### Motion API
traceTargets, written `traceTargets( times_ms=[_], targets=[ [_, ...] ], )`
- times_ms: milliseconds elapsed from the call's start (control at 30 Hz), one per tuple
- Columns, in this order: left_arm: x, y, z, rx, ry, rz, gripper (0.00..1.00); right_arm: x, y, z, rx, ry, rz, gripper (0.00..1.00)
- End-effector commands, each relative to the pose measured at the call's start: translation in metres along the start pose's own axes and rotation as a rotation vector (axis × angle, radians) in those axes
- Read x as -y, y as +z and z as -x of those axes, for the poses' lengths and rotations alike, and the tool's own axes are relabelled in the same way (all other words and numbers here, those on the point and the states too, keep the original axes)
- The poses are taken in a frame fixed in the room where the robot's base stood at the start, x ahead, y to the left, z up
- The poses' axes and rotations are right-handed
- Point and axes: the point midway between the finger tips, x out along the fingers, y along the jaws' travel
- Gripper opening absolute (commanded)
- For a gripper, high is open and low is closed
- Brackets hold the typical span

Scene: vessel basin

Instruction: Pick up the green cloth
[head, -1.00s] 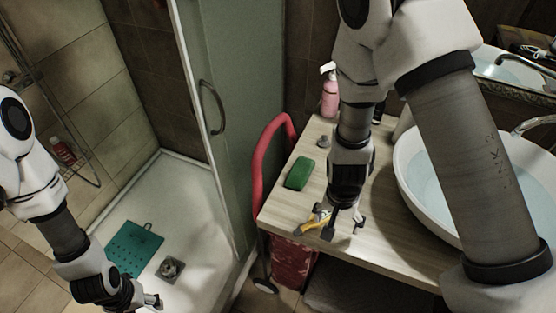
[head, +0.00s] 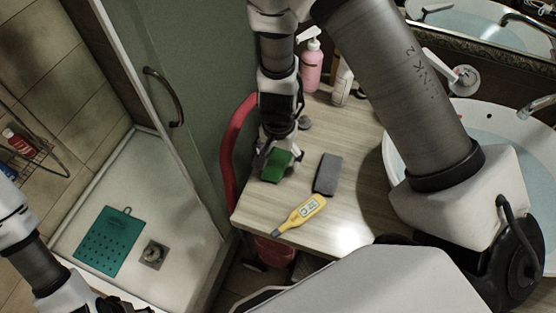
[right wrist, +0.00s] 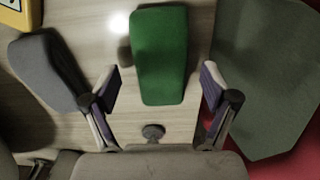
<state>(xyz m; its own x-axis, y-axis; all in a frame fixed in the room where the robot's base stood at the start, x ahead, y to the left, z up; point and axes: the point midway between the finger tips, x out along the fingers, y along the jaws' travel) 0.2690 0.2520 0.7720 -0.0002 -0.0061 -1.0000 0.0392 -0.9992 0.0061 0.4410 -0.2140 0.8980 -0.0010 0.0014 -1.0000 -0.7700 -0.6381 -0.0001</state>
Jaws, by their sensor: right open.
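The green cloth (head: 274,169), a thick folded block, lies on the wooden counter near its left edge. In the right wrist view the cloth (right wrist: 159,50) stands upright in the picture's middle. My right gripper (head: 280,153) is over the far end of the cloth, partly hiding it. In the right wrist view its open fingers (right wrist: 160,85) are spread to either side of the cloth's near end, with gaps on both sides; it holds nothing. My left arm is at the lower left, over the shower floor; its gripper (head: 105,303) is cut off by the frame's bottom edge.
A grey block (head: 327,173) and a yellow thermometer (head: 301,213) lie right of and in front of the cloth. A pink pump bottle (head: 312,68) stands behind. The basin (head: 400,150) is to the right, a red rail (head: 229,150) left. A teal mat (head: 108,240) lies in the shower.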

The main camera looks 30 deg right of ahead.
Motion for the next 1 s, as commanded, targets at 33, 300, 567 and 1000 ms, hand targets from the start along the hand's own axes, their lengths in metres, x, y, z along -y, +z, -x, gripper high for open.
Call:
traceTargets(
  times_ms=[33,300,567,1000],
  targets=[
    [0.0,0.0,-0.006,0.0,0.0,0.0,0.61,0.0,0.0,-0.009,0.001,0.001,-0.001,0.85],
    [0.0,0.0,-0.004,0.0,0.0,0.0,0.61,0.0,0.0,-0.007,-0.001,0.0,0.001,0.68],
    [0.0,0.0,-0.004,0.0,0.0,0.0,0.61,0.0,0.0,-0.008,-0.001,0.0,0.001,0.31],
    [0.0,0.0,0.009,0.0,0.0,0.0,0.61,-0.001,-0.001,0.005,-0.002,0.0,0.001,0.3]
  ],
)
